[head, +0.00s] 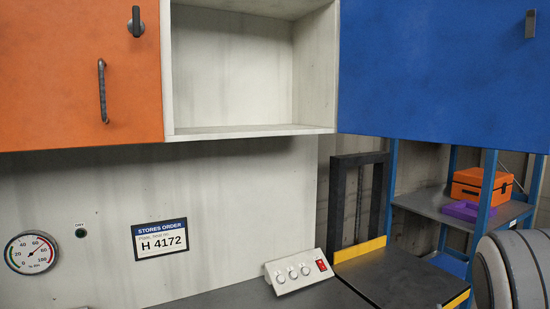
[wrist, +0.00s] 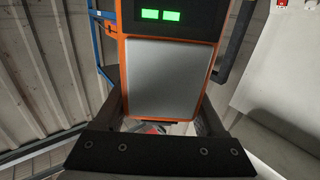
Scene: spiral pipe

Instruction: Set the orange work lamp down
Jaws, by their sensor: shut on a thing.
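The orange work lamp (wrist: 158,75) fills the middle of the wrist view. It has an orange frame around a plain grey panel, and a dark top section with two lit green rectangles. My gripper (wrist: 162,100) is shut on it, with a dark finger along each side of the lower frame. What lies directly under the lamp is mostly hidden. In the head view neither the lamp nor my gripper shows.
In the head view, a control box (head: 297,272) with knobs and a red switch sits on a dark worktop (head: 235,297). A black platform (head: 398,277) with yellow edging stands to its right. A shelf (head: 428,204) behind holds an orange box (head: 481,184) and purple tray (head: 466,211). An open cupboard (head: 250,131) hangs empty.

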